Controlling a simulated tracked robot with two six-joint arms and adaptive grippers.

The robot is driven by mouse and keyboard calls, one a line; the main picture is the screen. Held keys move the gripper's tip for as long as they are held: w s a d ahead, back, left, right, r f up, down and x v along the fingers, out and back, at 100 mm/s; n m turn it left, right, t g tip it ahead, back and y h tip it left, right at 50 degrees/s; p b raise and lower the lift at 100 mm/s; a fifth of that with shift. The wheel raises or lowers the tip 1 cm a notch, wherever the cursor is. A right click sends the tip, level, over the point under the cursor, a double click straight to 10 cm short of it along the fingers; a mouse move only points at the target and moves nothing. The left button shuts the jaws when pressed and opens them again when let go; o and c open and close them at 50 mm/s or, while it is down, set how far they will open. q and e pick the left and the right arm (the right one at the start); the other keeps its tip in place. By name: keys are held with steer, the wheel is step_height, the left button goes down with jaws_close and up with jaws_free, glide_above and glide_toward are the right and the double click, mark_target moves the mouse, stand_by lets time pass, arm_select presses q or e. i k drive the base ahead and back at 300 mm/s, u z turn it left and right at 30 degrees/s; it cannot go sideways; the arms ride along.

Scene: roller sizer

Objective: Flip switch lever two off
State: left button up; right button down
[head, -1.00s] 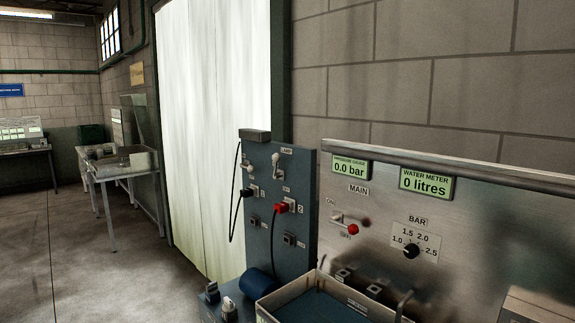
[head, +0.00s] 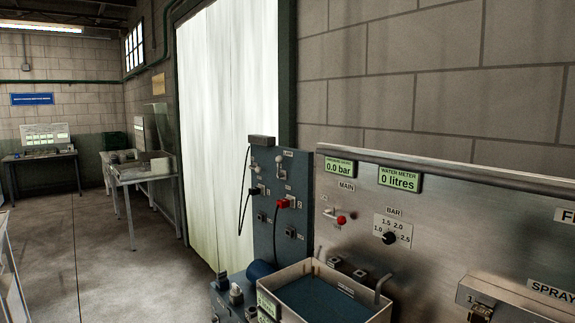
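A blue-grey switch panel (head: 262,220) stands beside the curtain, near the middle of the head view. It carries two pale toggle levers. The right lever (head: 280,160) sits above a red plug (head: 282,203) marked 2 and seems to point up. The labels by the levers are too small to read surely. Neither of my grippers is in view.
Right of the panel is a steel console (head: 450,230) with a red-tipped MAIN lever (head: 341,220) and a BAR knob (head: 389,238). A tray with blue inside (head: 378,312) stands in front. A pale curtain (head: 225,120) hangs behind. Open floor (head: 130,270) lies to the left.

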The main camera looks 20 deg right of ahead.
mark_target(279, 159)
steer(key=u, duration=0.15)
steer(key=i, duration=0.95)
steer(key=z, duration=0.05)
